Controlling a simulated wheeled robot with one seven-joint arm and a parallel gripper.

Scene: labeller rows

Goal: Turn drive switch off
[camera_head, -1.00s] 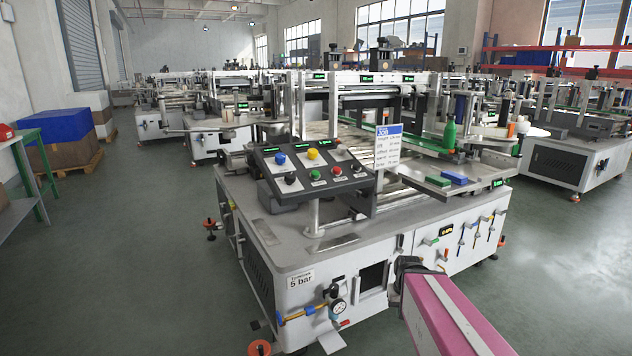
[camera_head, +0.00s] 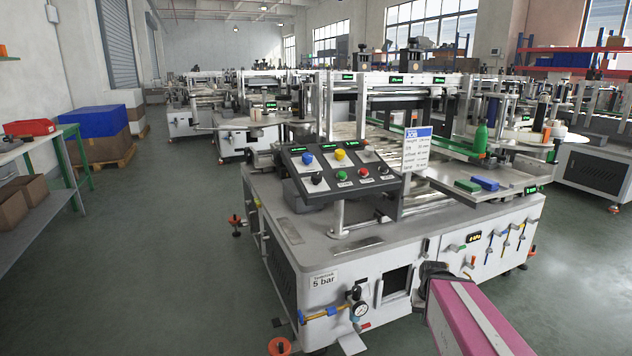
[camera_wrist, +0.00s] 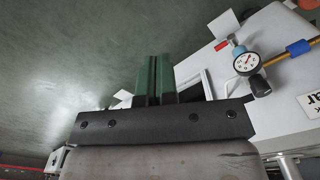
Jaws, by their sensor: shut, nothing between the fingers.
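The drive switch cannot be told apart by its label, as the lettering is too small. A sloped dark control panel (camera_head: 323,185) on the nearest machine carries a blue knob (camera_head: 307,158), a yellow knob (camera_head: 340,155), a green button (camera_head: 342,175), a red button (camera_head: 363,172) and black knobs, one at the lower left (camera_head: 317,178). My gripper shows in the wrist view (camera_wrist: 155,62) with its dark green fingers together and empty. It is beside the machine's front side, low and well away from the panel. In the head view only my pink arm and its dark end show clearly.
The machine's white body (camera_head: 330,270) has a pressure gauge (camera_head: 360,309), seen in the wrist view (camera_wrist: 246,62), and a dark square opening (camera_head: 397,284). A job sign (camera_head: 416,148) stands right of the panel. A green table (camera_head: 55,165) is at left. Open floor (camera_head: 160,260) lies between.

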